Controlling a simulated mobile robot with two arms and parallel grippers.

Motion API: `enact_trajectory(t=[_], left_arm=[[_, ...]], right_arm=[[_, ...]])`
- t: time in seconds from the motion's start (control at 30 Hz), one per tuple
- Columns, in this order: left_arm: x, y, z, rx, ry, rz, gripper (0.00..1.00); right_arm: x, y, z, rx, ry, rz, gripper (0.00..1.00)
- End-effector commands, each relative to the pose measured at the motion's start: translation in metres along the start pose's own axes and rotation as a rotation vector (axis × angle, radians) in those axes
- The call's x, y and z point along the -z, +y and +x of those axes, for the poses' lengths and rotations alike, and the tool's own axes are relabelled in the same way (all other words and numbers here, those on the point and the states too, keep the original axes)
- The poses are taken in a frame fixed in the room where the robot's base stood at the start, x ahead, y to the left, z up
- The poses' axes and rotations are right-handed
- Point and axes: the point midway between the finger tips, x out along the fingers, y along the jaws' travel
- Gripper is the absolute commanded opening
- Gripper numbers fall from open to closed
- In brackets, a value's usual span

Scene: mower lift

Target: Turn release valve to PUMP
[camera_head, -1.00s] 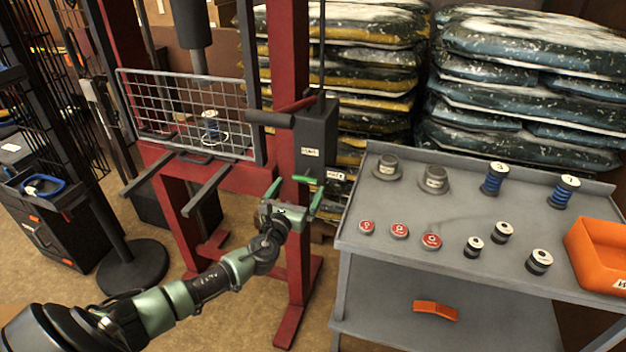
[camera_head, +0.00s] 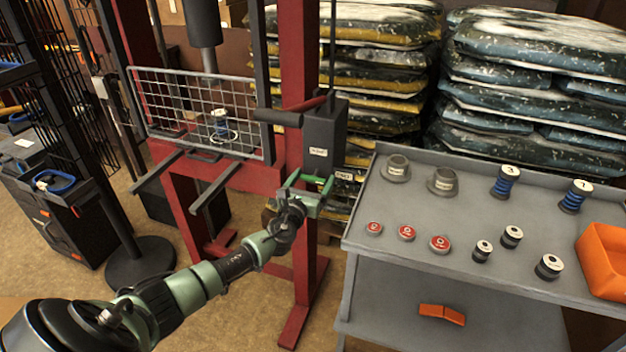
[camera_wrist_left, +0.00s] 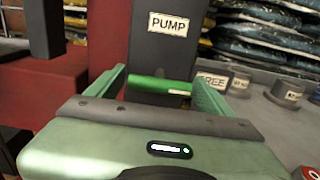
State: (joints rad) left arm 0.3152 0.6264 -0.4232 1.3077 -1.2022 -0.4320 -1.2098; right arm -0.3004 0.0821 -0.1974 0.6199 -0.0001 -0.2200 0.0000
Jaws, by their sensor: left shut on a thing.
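The release valve is a green bar handle (camera_wrist_left: 160,86) low on the front of the dark pump block (camera_head: 322,130). A white PUMP label (camera_wrist_left: 168,23) is on the block above the handle; that label also shows in the head view (camera_head: 319,152). A second label, reading FREE (camera_wrist_left: 210,81), is to the right of the handle and partly covered by a finger. My left gripper (camera_head: 310,187) is at the handle, with a green finger at each end of the bar, shut on it. The handle lies roughly level across the wrist view. My right gripper is not in view.
The red press frame (camera_head: 303,240) stands beside the pump, with a wire guard (camera_head: 195,110) on the left. A black lever grip (camera_head: 278,117) sticks out above the handle. A grey cart (camera_head: 400,280) with spools, caps and an orange bin (camera_head: 606,260) is close on the right.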

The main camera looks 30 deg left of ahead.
Motion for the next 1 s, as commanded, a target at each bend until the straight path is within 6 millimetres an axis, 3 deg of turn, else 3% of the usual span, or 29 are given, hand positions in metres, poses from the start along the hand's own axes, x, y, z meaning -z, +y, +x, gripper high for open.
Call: enact_trajectory(t=[0.37, 1.0], left_arm=[[0.003, 0.0, 0.0, 0.0, 0.0, -0.12, 0.41], [0.002, 0.0, 0.0, 0.0, -0.001, -0.7, 0.41]], right_arm=[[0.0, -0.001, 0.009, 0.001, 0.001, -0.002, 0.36], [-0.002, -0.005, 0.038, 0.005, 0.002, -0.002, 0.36]])
